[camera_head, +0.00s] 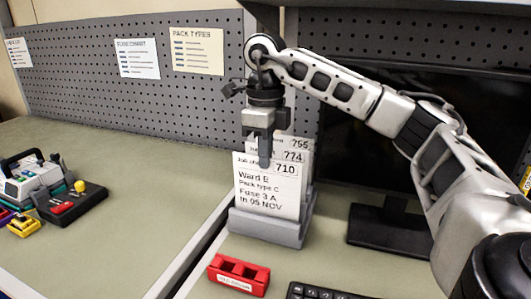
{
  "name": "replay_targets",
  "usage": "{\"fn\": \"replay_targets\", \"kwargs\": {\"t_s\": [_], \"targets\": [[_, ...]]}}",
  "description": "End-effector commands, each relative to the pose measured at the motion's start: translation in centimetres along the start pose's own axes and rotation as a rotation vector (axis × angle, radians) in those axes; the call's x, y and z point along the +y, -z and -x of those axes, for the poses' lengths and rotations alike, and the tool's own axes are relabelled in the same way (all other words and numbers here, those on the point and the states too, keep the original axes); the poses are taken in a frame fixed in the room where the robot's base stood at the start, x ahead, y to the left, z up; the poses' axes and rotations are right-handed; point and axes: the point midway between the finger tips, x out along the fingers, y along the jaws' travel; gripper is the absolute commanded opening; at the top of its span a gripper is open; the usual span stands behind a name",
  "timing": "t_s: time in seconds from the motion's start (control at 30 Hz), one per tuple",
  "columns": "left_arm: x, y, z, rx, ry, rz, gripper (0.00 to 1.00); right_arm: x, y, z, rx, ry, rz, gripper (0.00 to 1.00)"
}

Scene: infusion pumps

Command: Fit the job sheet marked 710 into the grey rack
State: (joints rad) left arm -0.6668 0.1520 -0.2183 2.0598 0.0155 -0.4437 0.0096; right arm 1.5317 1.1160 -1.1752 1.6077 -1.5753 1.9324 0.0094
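The job sheet marked 710 (268,193) is a white sheet with black print, including "Ward E" and "Fuse 3 A". It stands upright at the front of the grey rack (268,230), its lower edge behind the rack's front wall. I cannot tell whether it is fully seated. My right gripper (266,150) points down from above, with one finger in front of the sheet's top edge. The other finger is mostly hidden behind, so its grip is unclear. My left gripper is out of view.
Sheets marked 774 (293,157) and 755 (300,143) stand behind sheet 710. A red block (239,275) and a keyboard (315,292) lie in front. A monitor (385,224) stands right. An infusion pump (32,182) sits far left; the left bench is mostly clear.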

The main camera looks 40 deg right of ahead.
Motion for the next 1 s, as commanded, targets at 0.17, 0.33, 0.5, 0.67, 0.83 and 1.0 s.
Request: {"fn": "replay_targets", "kwargs": {"t_s": [0.17,0.33,0.5,0.67,0.83,1.0], "targets": [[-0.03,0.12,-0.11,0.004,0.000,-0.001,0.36,0.00,0.01,-0.16,0.000,0.000,0.000,0.00],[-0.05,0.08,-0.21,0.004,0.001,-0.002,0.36,0.00,0.01,-0.36,0.000,0.000,0.000,0.00],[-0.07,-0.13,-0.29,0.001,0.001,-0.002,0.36,0.00,0.01,-0.56,0.000,0.000,0.000,0.00],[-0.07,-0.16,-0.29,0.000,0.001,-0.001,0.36,0.00,0.00,-0.52,0.000,0.000,0.000,0.28],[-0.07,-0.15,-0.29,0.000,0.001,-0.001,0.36,0.00,0.00,-0.53,0.000,0.000,0.000,0.28],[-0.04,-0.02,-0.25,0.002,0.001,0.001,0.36,-0.01,-0.08,0.24,-0.003,0.000,0.000,0.28]]}}
